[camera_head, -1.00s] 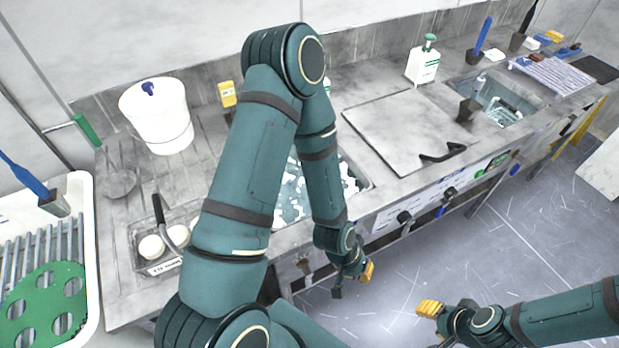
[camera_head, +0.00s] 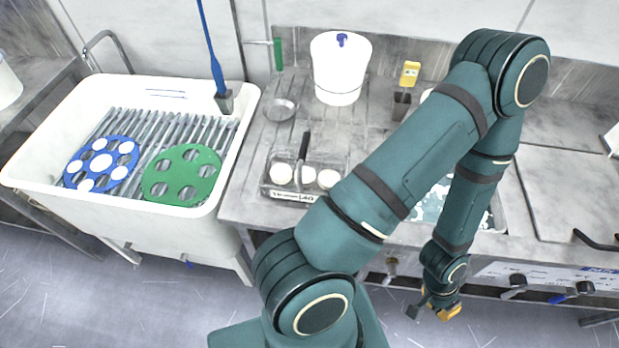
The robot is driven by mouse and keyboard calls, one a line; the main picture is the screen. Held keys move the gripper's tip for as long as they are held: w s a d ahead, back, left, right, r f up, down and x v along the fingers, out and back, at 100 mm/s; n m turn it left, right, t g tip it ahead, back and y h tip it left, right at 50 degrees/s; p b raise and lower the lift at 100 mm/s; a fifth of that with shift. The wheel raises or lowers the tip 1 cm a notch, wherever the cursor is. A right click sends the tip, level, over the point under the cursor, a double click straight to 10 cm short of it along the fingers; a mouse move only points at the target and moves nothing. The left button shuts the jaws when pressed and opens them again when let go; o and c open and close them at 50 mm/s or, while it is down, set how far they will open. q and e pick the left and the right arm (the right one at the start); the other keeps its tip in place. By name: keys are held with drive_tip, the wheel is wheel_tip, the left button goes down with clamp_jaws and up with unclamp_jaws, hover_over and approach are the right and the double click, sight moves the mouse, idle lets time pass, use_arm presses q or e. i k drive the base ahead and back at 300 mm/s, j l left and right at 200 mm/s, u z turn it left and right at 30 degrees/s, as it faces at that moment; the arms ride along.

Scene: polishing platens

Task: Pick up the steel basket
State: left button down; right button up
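The steel basket (camera_head: 292,195) sits on the steel counter, left of my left arm. It is a small rectangular basket with a dark upright handle and a label on its front. Several white round pieces (camera_head: 306,175) lie in it. My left gripper (camera_head: 432,309) hangs in front of the counter's edge, to the right of and lower in the picture than the basket. Its fingers are apart and nothing shows between them. My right gripper is out of view.
A white sink (camera_head: 245,110) with a blue platen (camera_head: 101,162) and a green platen (camera_head: 182,172) on a rack stands at left. A white bucket (camera_head: 338,75) and a shallow metal dish (camera_head: 279,108) stand behind the basket. My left arm covers part of the counter.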

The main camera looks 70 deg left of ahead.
sight(299, 195)
drive_tip(key=k+l+u, duration=0.35)
drive_tip(key=j+u, duration=0.15)
drive_tip(key=u, duration=1.45)
drive_tip(key=j+z, duration=0.1)
drive_tip(key=z, duration=0.75)
